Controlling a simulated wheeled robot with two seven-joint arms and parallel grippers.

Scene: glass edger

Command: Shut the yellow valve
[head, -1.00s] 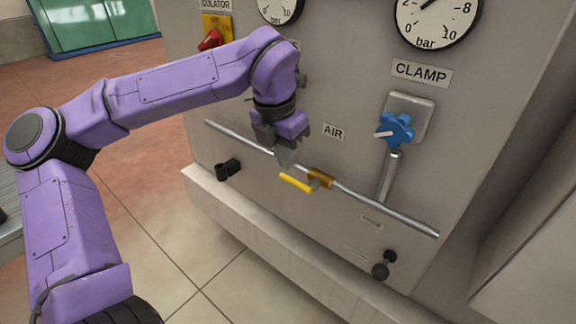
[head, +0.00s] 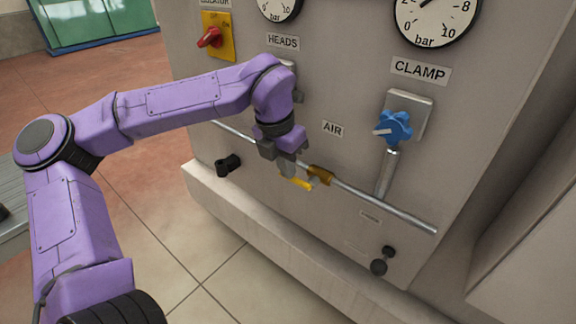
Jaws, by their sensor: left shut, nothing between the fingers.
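The yellow valve shows as a short yellow lever (head: 302,185) beside a brass body (head: 321,174) on a thin metal pipe (head: 360,194) that runs along the machine's front panel. The lever points to the left, away from the body, and sits just below the pipe. My left gripper (head: 287,170) is shut and empty, its fingers pointing down at the lever's left end and covering part of it. I cannot tell whether they touch it. My right gripper is not in view.
A blue knob (head: 392,129) under the CLAMP label stands right of the valve. A black knob (head: 379,267) is lower right, a black fitting (head: 228,164) at left. A red switch on a yellow plate (head: 217,37) is above. A ledge (head: 290,258) juts out below.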

